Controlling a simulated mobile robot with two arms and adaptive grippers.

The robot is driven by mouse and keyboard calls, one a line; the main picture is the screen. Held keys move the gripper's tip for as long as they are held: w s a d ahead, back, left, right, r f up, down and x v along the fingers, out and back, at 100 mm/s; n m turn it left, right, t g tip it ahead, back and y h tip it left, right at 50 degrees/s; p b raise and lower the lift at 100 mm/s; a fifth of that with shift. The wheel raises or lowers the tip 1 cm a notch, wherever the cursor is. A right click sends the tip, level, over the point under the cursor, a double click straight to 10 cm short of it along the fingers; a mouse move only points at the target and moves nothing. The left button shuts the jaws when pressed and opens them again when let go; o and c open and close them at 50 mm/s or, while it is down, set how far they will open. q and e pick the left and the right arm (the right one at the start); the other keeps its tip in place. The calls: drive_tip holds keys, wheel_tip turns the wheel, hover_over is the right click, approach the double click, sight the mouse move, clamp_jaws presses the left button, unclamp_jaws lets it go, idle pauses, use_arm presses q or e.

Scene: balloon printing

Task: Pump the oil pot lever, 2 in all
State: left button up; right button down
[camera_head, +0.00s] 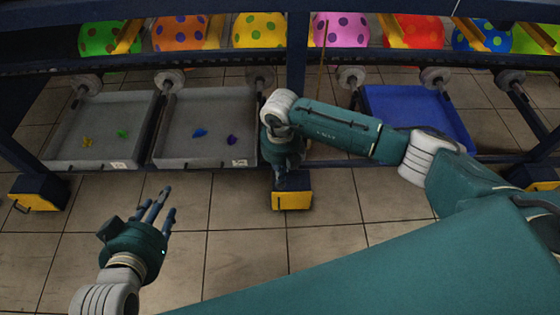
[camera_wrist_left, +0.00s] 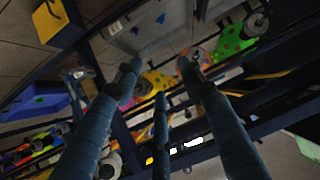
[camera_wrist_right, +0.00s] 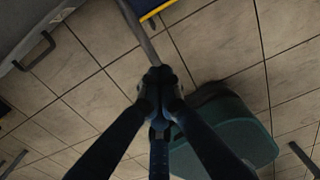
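No oil pot can be made out as such. In the right wrist view a thin grey bar (camera_wrist_right: 139,32) runs from the top edge to my right gripper (camera_wrist_right: 160,75). Its fingertips are together at the bar's end and look shut on it. I cannot tell whether this bar is the oil pot lever. In the head view my right gripper (camera_head: 285,178) points down at the rack's middle leg, its fingertips hidden. My left gripper (camera_head: 162,200) is open and empty over the floor; its spread fingers also show in the left wrist view (camera_wrist_left: 160,80).
Grey trays (camera_head: 157,145) and a blue tray (camera_head: 415,115) sit on the rack's low shelf. Spotted balloons (camera_head: 340,30) line the top. A yellow-fronted foot (camera_head: 291,201) stands below my right gripper. The tiled floor (camera_head: 235,250) in front is clear.

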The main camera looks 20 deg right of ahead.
drive_tip(key=shift+r+p, duration=0.75)
drive_tip(key=shift+r, duration=0.2)
wheel_tip(320, 180, up, 3)
drive_tip(key=shift+f+p, duration=0.15)
drive_tip(key=shift+p, duration=1.05)
drive_tip(key=shift+r, duration=0.35)
use_arm(q)
drive_tip(key=s+a+f+g+y+p, duration=0.1)
drive_tip(key=s+a+f+g, duration=0.1)
drive_tip(key=s+f+g, duration=0.2)
drive_tip(key=s+a+f+g+y+p, duration=0.1)
drive_tip(key=s+a+f+g, duration=0.1)
drive_tip(key=s+f+g, duration=0.2)
drive_tip(key=shift+s+a+f, duration=0.3)
drive_tip(key=shift+s+f, duration=1.25)
drive_tip(key=shift+s, duration=1.4)
use_arm(e)
drive_tip(key=shift+r, duration=1.05)
